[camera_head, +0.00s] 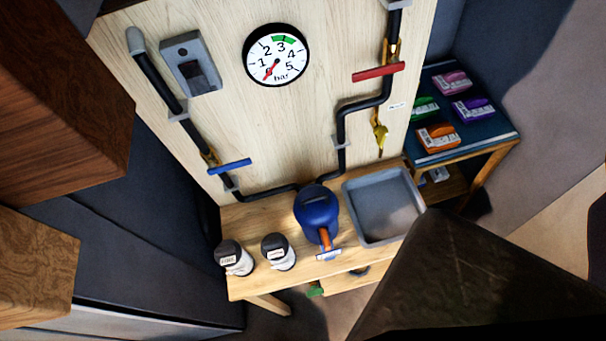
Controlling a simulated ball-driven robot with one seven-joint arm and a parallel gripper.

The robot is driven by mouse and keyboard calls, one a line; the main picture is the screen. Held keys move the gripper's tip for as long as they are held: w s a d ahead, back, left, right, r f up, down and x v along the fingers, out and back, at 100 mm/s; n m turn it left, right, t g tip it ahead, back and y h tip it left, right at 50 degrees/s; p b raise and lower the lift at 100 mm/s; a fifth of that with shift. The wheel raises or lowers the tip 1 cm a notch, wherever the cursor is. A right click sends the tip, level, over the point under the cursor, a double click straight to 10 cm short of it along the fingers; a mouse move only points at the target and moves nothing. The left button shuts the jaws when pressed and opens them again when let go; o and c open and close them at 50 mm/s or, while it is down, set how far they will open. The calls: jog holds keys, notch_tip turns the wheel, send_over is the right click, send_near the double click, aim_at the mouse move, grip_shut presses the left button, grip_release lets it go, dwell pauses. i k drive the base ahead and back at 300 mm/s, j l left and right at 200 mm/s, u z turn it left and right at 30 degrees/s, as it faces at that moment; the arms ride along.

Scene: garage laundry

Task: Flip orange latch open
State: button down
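A narrow orange part (325,238) sits on the front of a round blue container (316,208) on the wooden bench. It hangs down toward a small pale label plate and looks like a latch; I cannot tell whether it is open or closed. A second orange thing, a small box with a white label (438,138), lies on the blue-topped side table at the right. My gripper is not in view, so nothing shows between its fingers.
The bench (240,218) also holds a grey tray (375,205) and two dark-lidded jars (234,257) (278,251). Behind stands a board with a pressure gauge (276,55) and black pipes. A dark slab (470,280) blocks the lower right; wooden blocks (55,100) fill the left.

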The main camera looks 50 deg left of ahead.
aim_at(323, 232)
jog(key=k+l+u, duration=0.2)
jog(key=k+u, duration=0.15)
jog(key=k, duration=0.75)
jog(key=k+j+u, duration=0.1)
jog(key=k+u, duration=0.2)
jog(key=k, duration=0.8)
jog(key=i+l+u, duration=0.15)
jog(key=i, duration=0.25)
jog(key=i+l+u, duration=0.1)
jog(key=i, duration=0.35)
jog(key=i+j+u, duration=0.1)
jog(key=i+j, duration=0.15)
jog(key=i, duration=0.55)
